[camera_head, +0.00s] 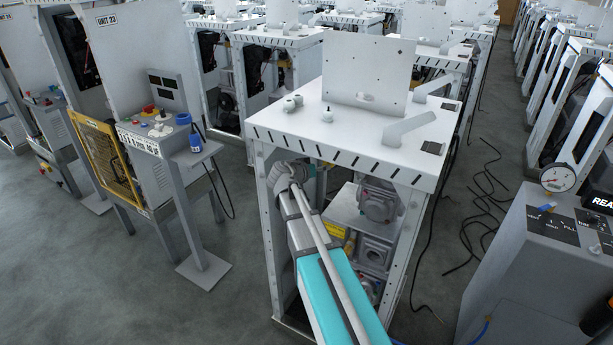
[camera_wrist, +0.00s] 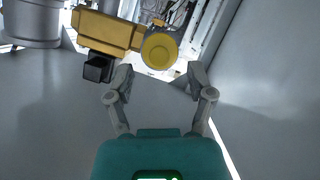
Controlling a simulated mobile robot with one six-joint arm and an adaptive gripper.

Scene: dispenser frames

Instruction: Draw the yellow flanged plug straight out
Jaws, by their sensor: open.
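The yellow flanged plug (camera_wrist: 160,50) shows its round face in the wrist view, at top centre. It sits beside a larger orange-yellow block (camera_wrist: 105,31) with a black square piece below it. My gripper (camera_wrist: 160,78) is open, with its two grey fingertips apart, left and right of the plug's lower edge in the picture. Nothing is between the fingers, and I see no clear contact with the plug. In the head view my arm reaches into the white dispenser frame (camera_head: 355,125). The fingers cannot be made out there, nor can the plug be picked out.
In the head view, grey fittings (camera_head: 377,203) sit inside the frame, right of my arm. A side stand (camera_head: 195,165) is at left, and a console with a gauge (camera_head: 558,178) at right. Dark cables lie on the floor.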

